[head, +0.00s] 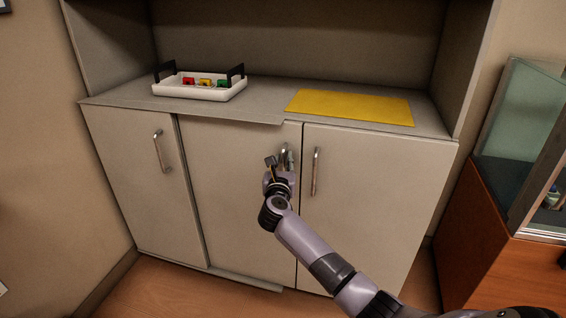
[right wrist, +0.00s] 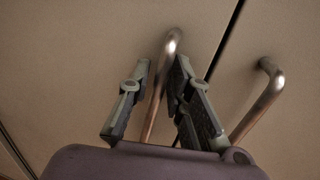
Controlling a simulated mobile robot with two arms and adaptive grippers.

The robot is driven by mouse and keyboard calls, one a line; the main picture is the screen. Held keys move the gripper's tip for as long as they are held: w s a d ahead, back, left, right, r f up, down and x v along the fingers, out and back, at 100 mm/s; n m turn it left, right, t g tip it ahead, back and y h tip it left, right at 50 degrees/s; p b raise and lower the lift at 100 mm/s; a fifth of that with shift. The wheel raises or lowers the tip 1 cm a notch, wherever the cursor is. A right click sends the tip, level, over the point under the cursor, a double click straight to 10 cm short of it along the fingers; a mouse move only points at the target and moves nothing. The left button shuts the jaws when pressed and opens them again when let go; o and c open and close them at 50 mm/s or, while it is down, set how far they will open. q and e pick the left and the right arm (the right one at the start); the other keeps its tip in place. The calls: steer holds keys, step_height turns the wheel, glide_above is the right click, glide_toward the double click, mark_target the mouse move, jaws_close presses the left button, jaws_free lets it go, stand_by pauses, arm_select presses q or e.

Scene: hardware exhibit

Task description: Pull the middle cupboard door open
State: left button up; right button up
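The pale middle cupboard door (head: 235,190) is between the left and right doors. Its metal bar handle (head: 284,152) is near its right edge. My right gripper (head: 279,163) is at this handle, and partly covers it in the head view. In the right wrist view the open fingers of my right gripper (right wrist: 158,95) stand on both sides of the handle (right wrist: 172,45). The right finger is close to the bar; a gap shows at the left finger. I cannot tell whether the door is fully shut. My left gripper is not in view.
The right door (head: 375,200) has its own handle (head: 316,172) just right of my gripper. The left door (head: 145,185) is shut. On the countertop are a white tray (head: 195,92) with small coloured items and a yellow mat (head: 350,106). A glass-topped wooden case (head: 500,235) stands at right.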

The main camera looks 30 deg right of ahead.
jaws_close()
steer(key=shift+a, duration=0.1)
stand_by(0.5)
